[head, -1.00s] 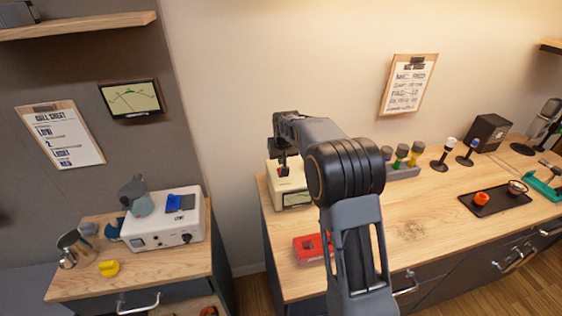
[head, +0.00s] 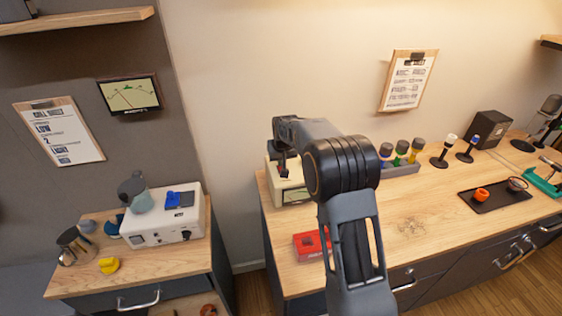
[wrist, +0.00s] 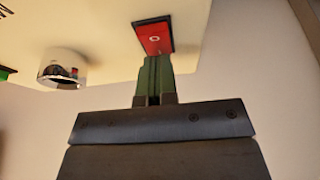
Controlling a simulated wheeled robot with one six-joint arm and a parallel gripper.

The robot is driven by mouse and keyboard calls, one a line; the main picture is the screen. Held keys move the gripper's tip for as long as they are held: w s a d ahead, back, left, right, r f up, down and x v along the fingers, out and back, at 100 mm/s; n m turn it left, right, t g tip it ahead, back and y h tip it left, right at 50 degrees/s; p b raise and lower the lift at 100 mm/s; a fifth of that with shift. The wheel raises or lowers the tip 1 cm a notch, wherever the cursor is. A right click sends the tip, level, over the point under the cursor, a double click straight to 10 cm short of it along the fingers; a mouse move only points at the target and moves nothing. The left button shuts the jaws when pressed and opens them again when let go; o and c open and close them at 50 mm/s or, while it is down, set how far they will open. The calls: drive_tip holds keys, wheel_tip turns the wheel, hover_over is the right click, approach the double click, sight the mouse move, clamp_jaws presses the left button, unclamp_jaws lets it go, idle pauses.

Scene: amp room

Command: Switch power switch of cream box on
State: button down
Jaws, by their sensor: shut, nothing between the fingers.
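The cream box (head: 283,190) stands at the left end of the long wooden bench, partly behind my arm. In the wrist view its pale face (wrist: 110,22) fills the upper left. The power switch (wrist: 154,38) is a red rocker in a dark frame, with a white ring mark on it. My gripper (wrist: 156,60) is shut and empty, with its fingertips at the lower edge of the red rocker. I cannot tell whether they touch it. In the head view my gripper (head: 282,172) is at the box, and the switch is not clear there.
A chrome knob (wrist: 62,68) sits left of the switch. A red case (head: 308,245) lies in front of the box. A holder with coloured-top items (head: 400,168) stands to the right. A white device (head: 160,228) is on the separate left cabinet.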

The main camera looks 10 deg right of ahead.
drive_tip(key=shift+s+f, duration=0.25)
drive_tip(key=shift+f, duration=0.1)
drive_tip(key=shift+s+r+b, duration=0.15)
drive_tip(key=shift+s+b, duration=0.25)
drive_tip(key=shift+s, duration=0.2)
drive_tip(key=shift+r, duration=0.2)
drive_tip(key=shift+r+p, duration=0.3)
drive_tip(key=v, duration=1.3)
drive_tip(key=shift+w+r, duration=0.25)
drive_tip(key=shift+w, duration=0.05)
drive_tip(key=shift+w+r+b, duration=0.3)
drive_tip(key=shift+w+b, duration=0.35)
drive_tip(key=shift+b, duration=0.1)
